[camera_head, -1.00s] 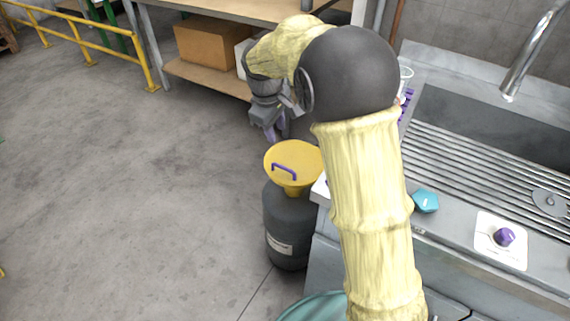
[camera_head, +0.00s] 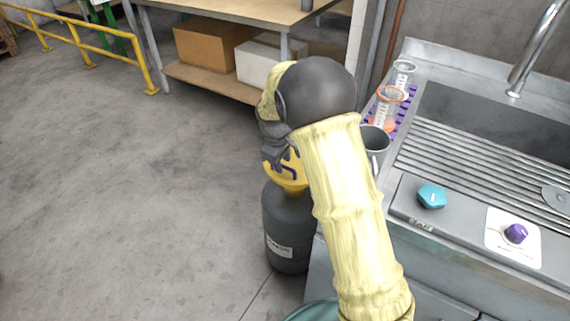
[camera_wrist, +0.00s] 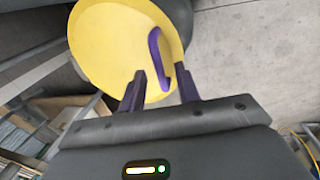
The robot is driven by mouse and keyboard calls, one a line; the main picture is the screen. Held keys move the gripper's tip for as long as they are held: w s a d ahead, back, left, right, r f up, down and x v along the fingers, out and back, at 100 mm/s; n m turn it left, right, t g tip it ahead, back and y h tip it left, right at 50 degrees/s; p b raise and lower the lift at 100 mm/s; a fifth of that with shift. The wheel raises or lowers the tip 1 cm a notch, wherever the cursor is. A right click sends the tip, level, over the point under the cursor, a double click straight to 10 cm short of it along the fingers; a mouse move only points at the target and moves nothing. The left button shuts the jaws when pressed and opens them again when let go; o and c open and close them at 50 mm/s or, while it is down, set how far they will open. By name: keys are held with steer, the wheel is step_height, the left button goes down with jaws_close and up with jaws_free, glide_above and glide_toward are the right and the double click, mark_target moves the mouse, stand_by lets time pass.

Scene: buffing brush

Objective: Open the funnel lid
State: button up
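The yellow funnel lid (camera_head: 288,186) sits on top of a dark grey drum (camera_head: 288,230) beside the sink counter. My arm and gripper partly hide it in the head view. In the wrist view the round yellow lid (camera_wrist: 105,45) fills the upper middle, with its purple handle (camera_wrist: 156,58) standing on it. My gripper (camera_wrist: 162,83) is open, its two dark purple fingers apart. The near end of the handle shows between the fingertips in the picture. I cannot tell whether either finger touches it. In the head view my gripper (camera_head: 282,160) is right over the lid.
A workbench with boxes (camera_head: 208,50) stands behind. The floor at left is clear.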

steer(key=shift+w+f, duration=0.1)
steer(key=shift+f, duration=0.35)
